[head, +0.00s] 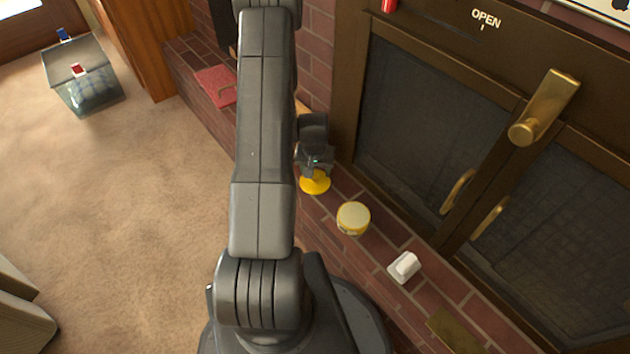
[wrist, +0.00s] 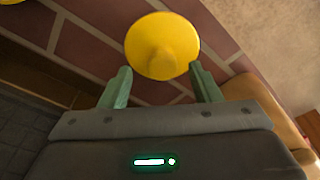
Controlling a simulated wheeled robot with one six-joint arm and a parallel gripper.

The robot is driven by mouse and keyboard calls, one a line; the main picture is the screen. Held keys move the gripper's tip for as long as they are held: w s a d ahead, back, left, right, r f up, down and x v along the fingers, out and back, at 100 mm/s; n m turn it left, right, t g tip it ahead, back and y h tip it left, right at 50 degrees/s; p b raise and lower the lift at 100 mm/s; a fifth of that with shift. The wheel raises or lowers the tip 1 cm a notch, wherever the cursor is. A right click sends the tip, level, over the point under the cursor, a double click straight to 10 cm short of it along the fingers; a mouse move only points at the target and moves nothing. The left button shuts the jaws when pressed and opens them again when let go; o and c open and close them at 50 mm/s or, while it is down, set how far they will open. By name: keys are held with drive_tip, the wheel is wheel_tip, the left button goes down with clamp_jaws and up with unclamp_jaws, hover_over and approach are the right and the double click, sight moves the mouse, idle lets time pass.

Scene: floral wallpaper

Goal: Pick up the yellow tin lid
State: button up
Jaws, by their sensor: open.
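The yellow tin lid (head: 315,184) is a round yellow disc on the brick ledge in the head view, just below my gripper (head: 314,165). In the wrist view the yellow lid (wrist: 162,46) shows a raised round knob in its middle. My gripper's two green fingers (wrist: 160,88) are spread apart, with the lid at and beyond their tips. The fingers are open and do not appear closed on the lid. Whether a fingertip touches its rim cannot be told. My arm hides part of the ledge in the head view.
A round tin with a pale yellow top (head: 353,218) and a white object (head: 404,267) stand on the brick ledge (head: 375,250). The dark fireplace doors (head: 420,120) with brass handles rise behind. A red item (head: 217,86) lies farther up the ledge. Carpet lies open at left.

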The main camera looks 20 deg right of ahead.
sight(315, 174)
drive_tip(key=f, duration=0.3)
drive_tip(key=shift+w+f+b, duration=0.35)
drive_tip(key=shift+b, duration=0.05)
drive_tip(key=c, duration=1.1)
